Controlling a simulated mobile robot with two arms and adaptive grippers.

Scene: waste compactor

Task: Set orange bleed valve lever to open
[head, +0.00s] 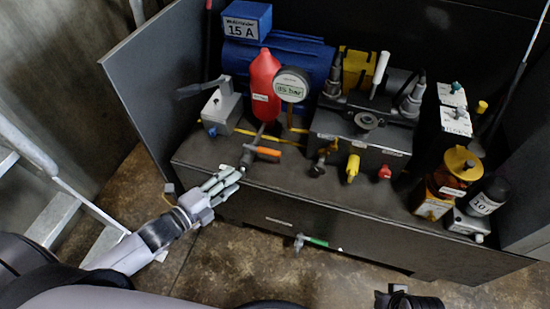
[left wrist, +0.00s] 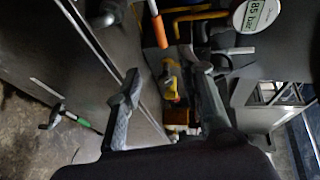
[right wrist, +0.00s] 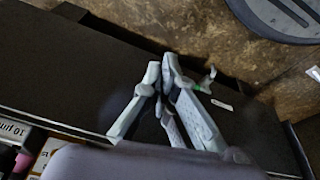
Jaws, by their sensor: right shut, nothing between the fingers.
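The orange bleed valve lever (head: 268,151) sits on a grey valve at the front left of the dark cabinet top, below the red bottle (head: 263,85). It points roughly rightward in the head view. My left gripper (head: 238,176) is just in front and to the left of it, not holding it. In the left wrist view the lever (left wrist: 159,31) shows at the top, beyond the spread fingers (left wrist: 166,75), with nothing between them. My right gripper (right wrist: 165,66) is shut and empty in the right wrist view, away from the lever.
A pressure gauge (head: 291,85) stands behind the lever. A green-handled valve (head: 313,241) sticks out low at the cabinet front. Open floor lies in front.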

